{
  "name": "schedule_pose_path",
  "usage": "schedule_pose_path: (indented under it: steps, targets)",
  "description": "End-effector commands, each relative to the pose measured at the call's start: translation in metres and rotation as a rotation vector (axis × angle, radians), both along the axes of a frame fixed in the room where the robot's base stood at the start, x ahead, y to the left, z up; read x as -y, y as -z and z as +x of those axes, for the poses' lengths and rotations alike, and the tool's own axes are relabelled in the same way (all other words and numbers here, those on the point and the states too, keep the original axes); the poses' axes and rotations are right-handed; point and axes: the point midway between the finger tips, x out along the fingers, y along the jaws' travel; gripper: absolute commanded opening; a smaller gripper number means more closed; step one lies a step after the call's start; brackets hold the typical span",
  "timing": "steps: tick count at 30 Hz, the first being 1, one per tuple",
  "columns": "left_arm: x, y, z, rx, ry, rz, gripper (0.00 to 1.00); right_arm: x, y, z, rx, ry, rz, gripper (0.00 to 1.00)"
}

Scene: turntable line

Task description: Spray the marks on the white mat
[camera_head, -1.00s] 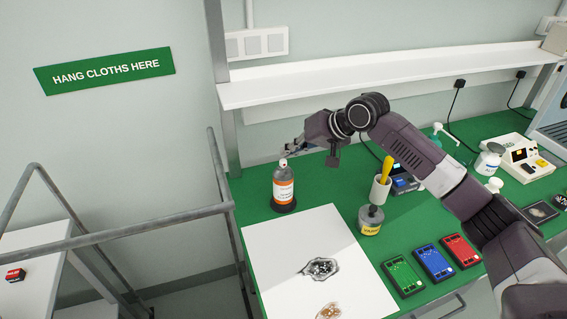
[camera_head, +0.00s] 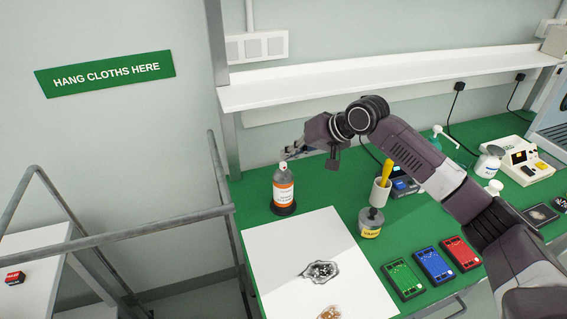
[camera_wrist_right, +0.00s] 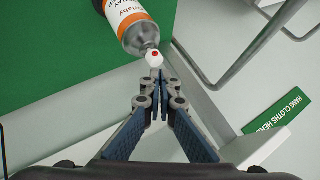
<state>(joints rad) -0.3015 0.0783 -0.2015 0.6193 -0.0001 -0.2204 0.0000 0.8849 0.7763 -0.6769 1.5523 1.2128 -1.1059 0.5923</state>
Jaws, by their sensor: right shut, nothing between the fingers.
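The spray can (camera_head: 283,192), orange and white with a grey top, stands upright in a dark round base at the back left of the bench. The white mat (camera_head: 280,245) lies in front of it, with a dark grey mark (camera_head: 321,271) and a brownish mark (camera_head: 332,313) cut off by the lower frame edge. My right gripper (camera_head: 288,154) is shut and empty at the can's top. In the wrist view its fingertips (camera_wrist_right: 160,84) are close to the can's white nozzle (camera_wrist_right: 154,58) with a red dot; contact is unclear. My left gripper is out of view.
A yellow-handled tool stands in a white cup (camera_head: 381,190), behind a labelled jar (camera_head: 371,222). Green (camera_head: 404,279), blue (camera_head: 433,264) and red (camera_head: 461,252) devices lie right of the mat. A white shelf (camera_head: 390,75) runs above the bench. A grey railing (camera_head: 150,228) stands left.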

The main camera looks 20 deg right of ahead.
Motion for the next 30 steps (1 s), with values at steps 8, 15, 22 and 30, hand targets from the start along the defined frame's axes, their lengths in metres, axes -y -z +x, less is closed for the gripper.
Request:
schedule_pose_path:
  steps: [8,15,22,30]
  targets:
    - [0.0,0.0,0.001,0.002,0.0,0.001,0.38,0.0,0.0,0.0,0.0,0.0,0.0,0.0]
    - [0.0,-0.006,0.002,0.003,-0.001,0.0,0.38,0.0,0.006,0.0,-0.001,0.0,0.001,0.0]
    - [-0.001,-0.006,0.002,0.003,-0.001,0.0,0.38,0.0,0.009,0.0,0.001,0.001,0.0,0.0]
    - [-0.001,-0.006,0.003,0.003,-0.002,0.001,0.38,0.0,0.01,0.0,-0.001,0.0,-0.001,0.0]
